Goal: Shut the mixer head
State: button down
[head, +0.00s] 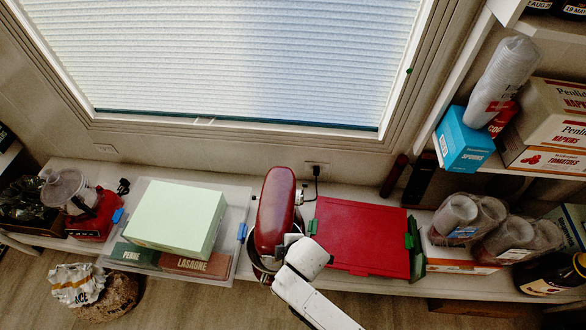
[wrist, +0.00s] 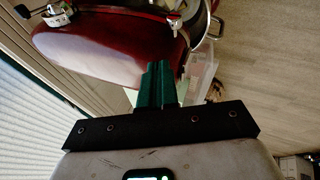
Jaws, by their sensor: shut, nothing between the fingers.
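The stand mixer has a glossy dark red head (head: 273,212) and stands near the middle of the counter in the head view. I cannot tell for sure how far its head is tilted. Part of its metal bowl shows below the head, beside my white arm. The red mixer body (wrist: 95,48) fills the upper left of the wrist view, with metal parts along its top edge. My gripper (wrist: 158,68) is shut and empty, its green fingers together close to the red body; I cannot tell if they touch it. In the head view my wrist hides most of the fingers.
A red lidded bin (head: 360,236) stands right of the mixer. A pale green box (head: 177,217) on a clear bin stands left. Cups and boxes crowd the right side. A black cord (head: 316,182) runs to the wall outlet behind. Floor is open in front.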

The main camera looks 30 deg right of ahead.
jog(key=shift+s+a+f, duration=0.15)
jog(key=shift+s+f, duration=0.15)
jog(key=shift+f, duration=0.3)
jog(key=shift+s+f, duration=0.1)
jog(key=w+p+v, duration=0.1)
jog(key=p+v, duration=0.3)
jog(key=v, duration=1)
jog(key=shift+w+a+r, duration=0.3)
jog(key=shift+a+r, duration=0.05)
